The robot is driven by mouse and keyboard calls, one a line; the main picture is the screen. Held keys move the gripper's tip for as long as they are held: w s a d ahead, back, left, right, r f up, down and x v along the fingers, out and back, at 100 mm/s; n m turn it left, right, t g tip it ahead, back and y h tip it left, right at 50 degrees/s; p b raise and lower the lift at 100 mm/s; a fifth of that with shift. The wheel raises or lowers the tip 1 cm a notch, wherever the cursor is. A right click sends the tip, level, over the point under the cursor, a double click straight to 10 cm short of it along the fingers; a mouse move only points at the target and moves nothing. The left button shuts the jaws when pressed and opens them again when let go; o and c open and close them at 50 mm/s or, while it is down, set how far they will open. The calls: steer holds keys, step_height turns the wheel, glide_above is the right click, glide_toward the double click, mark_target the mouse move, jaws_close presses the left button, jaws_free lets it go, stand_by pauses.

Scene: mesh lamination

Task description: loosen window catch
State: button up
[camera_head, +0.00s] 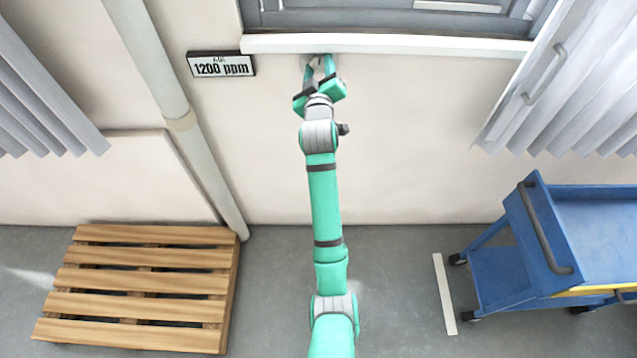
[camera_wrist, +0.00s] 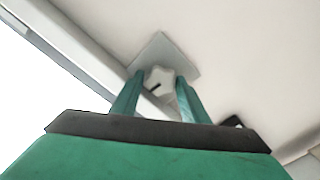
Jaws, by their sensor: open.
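The window catch appears to be the pale, lobed knob (camera_wrist: 160,77) with a dark slot or mark, on a grey square plate (camera_wrist: 162,50) on the wall. My gripper (camera_wrist: 161,78) is open, with one green finger on each side of the knob in the wrist view. I cannot tell whether either finger touches it. In the head view my gripper (camera_head: 319,66) reaches up to the wall just under the white window sill (camera_head: 400,44). The knob is mostly hidden there by the fingers. The window (camera_head: 390,18) with its grey frame shows above the sill.
A "1200 ppm" sign (camera_head: 221,65) hangs left of my gripper, beside a vertical pipe (camera_head: 181,123). Grey curtains hang left (camera_head: 40,95) and right (camera_head: 560,90). A wooden pallet (camera_head: 145,281) and a blue cart (camera_head: 600,220) stand on the floor.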

steer(key=shift+m, duration=0.7)
steer(key=shift+a+m, duration=0.35)
steer(key=shift+m, duration=0.65)
steer(key=m, duration=0.2)
steer(key=d+m, duration=0.1)
steer(key=m, duration=0.1)
steer(key=shift+s, duration=0.1)
steer(key=m, duration=0.4)
steer(key=shift+a, duration=0.15)
steer(key=m, duration=0.3)
steer(key=s, duration=1)
steer(key=s+f+n+g, duration=0.1)
steer(key=s+f+n, duration=0.1)
steer(key=s+f, duration=1.6)
